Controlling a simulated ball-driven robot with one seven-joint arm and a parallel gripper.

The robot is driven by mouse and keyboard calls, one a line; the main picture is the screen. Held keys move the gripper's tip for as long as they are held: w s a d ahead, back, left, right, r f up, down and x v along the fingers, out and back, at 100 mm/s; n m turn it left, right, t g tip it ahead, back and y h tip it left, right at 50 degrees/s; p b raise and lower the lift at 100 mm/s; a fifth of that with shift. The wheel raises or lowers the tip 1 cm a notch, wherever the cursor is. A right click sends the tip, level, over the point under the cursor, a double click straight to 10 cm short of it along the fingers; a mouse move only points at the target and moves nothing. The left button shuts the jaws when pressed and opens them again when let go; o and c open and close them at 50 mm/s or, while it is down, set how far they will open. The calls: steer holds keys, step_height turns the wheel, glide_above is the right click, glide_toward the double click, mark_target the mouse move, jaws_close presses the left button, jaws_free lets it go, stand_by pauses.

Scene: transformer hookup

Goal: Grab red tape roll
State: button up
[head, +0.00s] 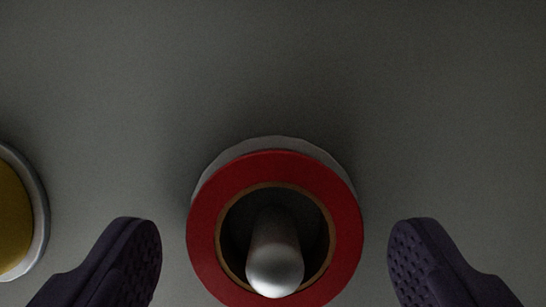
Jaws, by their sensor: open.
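The red tape roll (207,225) is at the lower middle of the head view, its ring facing me, with a thin tan core. A metal peg (273,262) with a rounded, shiny tip sticks out through its hole. A pale grey round rim (277,143) shows behind the roll's upper edge. My gripper (274,262) is open, with one dark, dimpled finger on each side of the roll. Gaps show between both fingers and the roll, so neither appears to touch it. How far the fingertips are from the roll in depth I cannot tell.
A yellow round thing (12,218) with a pale grey rim is cut off at the left edge, beyond the left finger. The plain grey surface (400,90) behind is bare above and to the right.

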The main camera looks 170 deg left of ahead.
steer(key=shift+w+f, duration=0.2)
steer(key=shift+f, duration=0.3)
steer(key=shift+s+r, duration=0.1)
steer(key=shift+c, duration=0.5)
steer(key=c, duration=1.1)
steer(key=shift+o, duration=0.2)
